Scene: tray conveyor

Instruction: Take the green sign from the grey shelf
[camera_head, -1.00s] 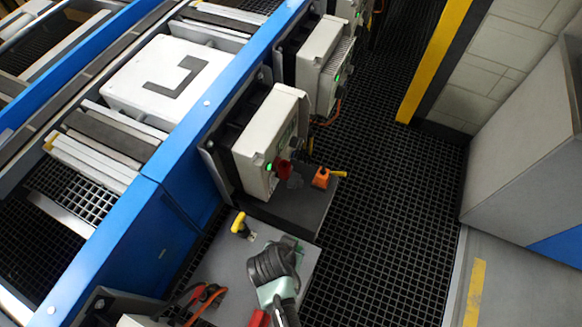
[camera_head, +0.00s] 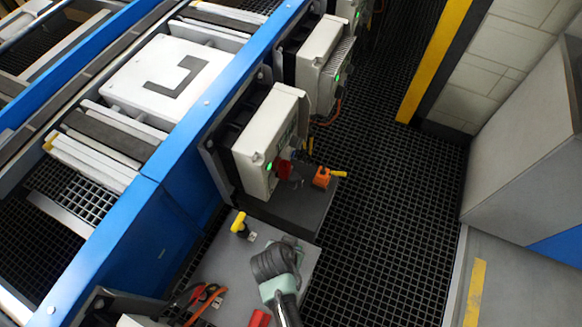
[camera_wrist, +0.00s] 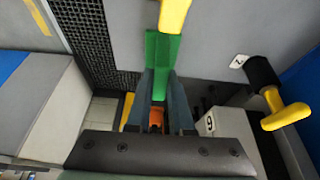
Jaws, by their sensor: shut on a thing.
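The green sign (camera_wrist: 163,52) is a flat green piece between my gripper's fingers in the wrist view. My gripper (camera_wrist: 162,84) is shut on it, with the sign's upper part showing beyond the fingertips. The grey shelf (camera_wrist: 221,36) lies behind it. In the head view my gripper (camera_head: 284,245) is at the right part of the grey shelf top (camera_head: 212,268). The sign is mostly hidden there by my wrist. I cannot tell if the sign still touches the shelf.
An orange block (camera_head: 321,177) is on the farther grey box. The blue conveyor (camera_head: 160,175) runs left; dark grating (camera_head: 385,200) is right.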

